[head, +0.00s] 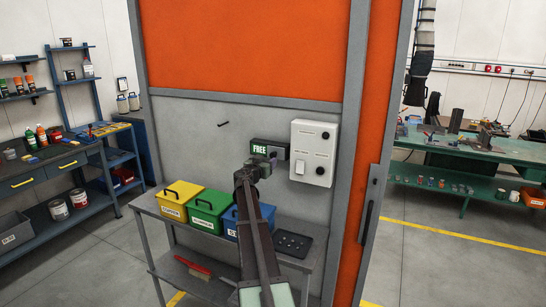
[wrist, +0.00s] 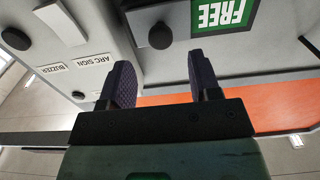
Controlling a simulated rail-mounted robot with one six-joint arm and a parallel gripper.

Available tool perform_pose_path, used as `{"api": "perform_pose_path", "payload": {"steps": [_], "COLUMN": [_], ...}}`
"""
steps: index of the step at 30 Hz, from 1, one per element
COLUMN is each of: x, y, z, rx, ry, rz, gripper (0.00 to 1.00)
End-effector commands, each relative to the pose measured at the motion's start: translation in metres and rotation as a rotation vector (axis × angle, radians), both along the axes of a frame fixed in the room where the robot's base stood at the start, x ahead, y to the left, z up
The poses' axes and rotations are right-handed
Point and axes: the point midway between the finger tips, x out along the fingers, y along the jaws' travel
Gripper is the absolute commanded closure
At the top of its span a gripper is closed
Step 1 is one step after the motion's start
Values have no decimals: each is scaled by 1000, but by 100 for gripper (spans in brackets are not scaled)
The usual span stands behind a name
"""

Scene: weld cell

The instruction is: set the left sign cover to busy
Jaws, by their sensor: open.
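The sign (head: 268,149) is a dark box on the grey wall panel, with a green window reading FREE on its left part. In the wrist view the green FREE window (wrist: 223,15) appears upside down. Beside it on the sign's dark face is a round black knob (wrist: 161,35), which seems to belong to the sliding cover. My gripper (head: 271,161) is in front of the sign's lower right part. In the wrist view my gripper (wrist: 163,65) is open and empty, and the knob shows between and beyond its fingertips. I cannot tell the gap in depth.
A white control box (head: 313,152) with black knobs and a white switch is close on the right; its ARC SIGN label (wrist: 93,61) shows in the wrist view. Yellow (head: 178,201), green (head: 211,209) and blue bins stand on the shelf below. A peg (head: 223,124) sticks out upper left.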

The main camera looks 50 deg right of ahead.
Motion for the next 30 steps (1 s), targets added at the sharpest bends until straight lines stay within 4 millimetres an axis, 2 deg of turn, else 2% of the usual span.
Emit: {"api": "perform_pose_path", "payload": {"steps": [1, 3, 7, 10, 17, 28, 30], "x": [5, 8, 13, 15, 14, 14, 14], "y": [-15, -32, -58, -67, -67, -67, -67], "z": [0, 0, 0, 0, 0, 0, 0], "rx": [0, 0, 1, 1, 1, 1, 1], "ry": [0, 0, 0, 0, 0, 0, 0], "rz": [-3, -3, -2, -2, -1, -1, -1], "gripper": [43, 43, 43, 43, 43, 100, 100]}}
